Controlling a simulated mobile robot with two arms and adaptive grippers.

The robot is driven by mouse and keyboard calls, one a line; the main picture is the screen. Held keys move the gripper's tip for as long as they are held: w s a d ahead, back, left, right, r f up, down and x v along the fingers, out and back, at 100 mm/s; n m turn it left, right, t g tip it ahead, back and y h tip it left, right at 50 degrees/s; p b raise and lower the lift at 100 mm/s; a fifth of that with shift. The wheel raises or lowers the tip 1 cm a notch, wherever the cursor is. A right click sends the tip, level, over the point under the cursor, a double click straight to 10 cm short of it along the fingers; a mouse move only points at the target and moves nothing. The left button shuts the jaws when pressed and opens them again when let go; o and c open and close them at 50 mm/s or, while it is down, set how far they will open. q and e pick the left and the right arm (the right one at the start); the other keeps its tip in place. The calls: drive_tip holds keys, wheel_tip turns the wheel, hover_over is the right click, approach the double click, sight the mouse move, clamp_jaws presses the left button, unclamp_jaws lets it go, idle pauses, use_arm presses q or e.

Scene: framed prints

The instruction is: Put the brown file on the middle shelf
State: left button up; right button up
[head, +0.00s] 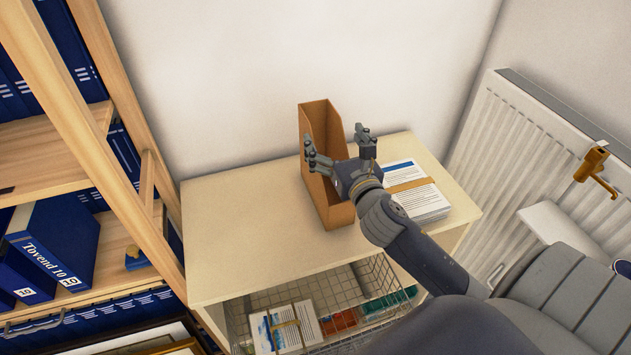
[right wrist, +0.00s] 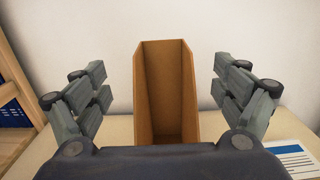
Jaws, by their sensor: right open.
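The brown file (head: 329,180) is a tall, open-topped cardboard holder. It stands upright on the pale cabinet top (head: 230,215) against the wall and looks empty. My right gripper (head: 341,146) is open, with its fingers spread to the two sides of the file. In the right wrist view the file (right wrist: 166,95) stands centred between the fingers, with a clear gap on each side. The wooden bookcase at left has an upper shelf board (head: 50,150) and a lower shelf board (head: 105,262) in view; I cannot tell which is the middle shelf. My left gripper is not in view.
A banded paper stack (head: 425,195) lies right of the file. Blue binders (head: 60,245) fill part of the lower shelf, with some bare board to their right. A bookcase upright (head: 125,100) faces the cabinet. A wire basket (head: 345,290) sits below, a radiator (head: 520,150) at right.

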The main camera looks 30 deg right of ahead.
approach(313, 104)
drive_tip(key=p+x, duration=0.2)
drive_tip(key=x, duration=0.2)
drive_tip(key=shift+w+d+r, duration=0.1)
drive_tip(key=shift+w, duration=0.65)
drive_tip(key=shift+d, duration=0.1)
drive_tip(key=shift+c, duration=1.3)
drive_tip(key=c, duration=0.9)
drive_tip(key=shift+s, duration=0.1)
drive_tip(key=c, duration=0.6)
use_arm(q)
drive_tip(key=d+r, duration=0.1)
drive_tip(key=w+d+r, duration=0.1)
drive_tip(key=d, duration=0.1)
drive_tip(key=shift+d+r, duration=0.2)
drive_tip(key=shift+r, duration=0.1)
use_arm(e)
drive_tip(key=shift+c, duration=0.2)
